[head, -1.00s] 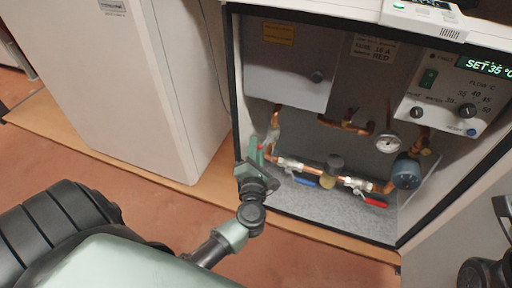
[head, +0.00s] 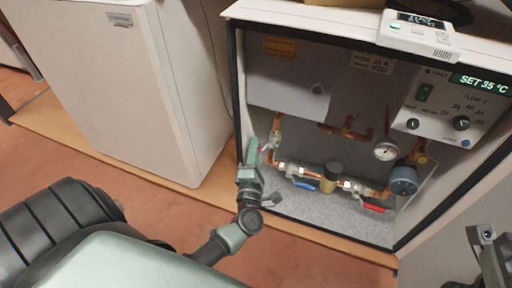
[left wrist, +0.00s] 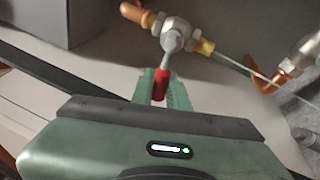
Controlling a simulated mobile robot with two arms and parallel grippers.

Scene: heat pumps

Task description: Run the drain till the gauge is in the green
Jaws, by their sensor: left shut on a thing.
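The pressure gauge (head: 386,151) is a small round white dial on the piping inside the open cabinet; its needle and any green zone are too small to read. At the left end of the copper pipes is a small drain valve (left wrist: 175,28) with a red lever (left wrist: 160,84). My left gripper (left wrist: 162,86) is shut on the red lever, with its green fingers on either side. In the head view the left gripper (head: 252,158) reaches up to the valve and partly hides it. My right gripper (head: 482,236) shows partly at the right edge; its jaws are unclear.
Two blue-and-red levered valves sit on the lower pipe: a blue lever (head: 306,185) and a red lever (head: 374,208). A round blue-grey part (head: 403,181) is at right. A control panel (head: 452,105) reads SET 35 °C. A white cabinet (head: 105,75) stands at left.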

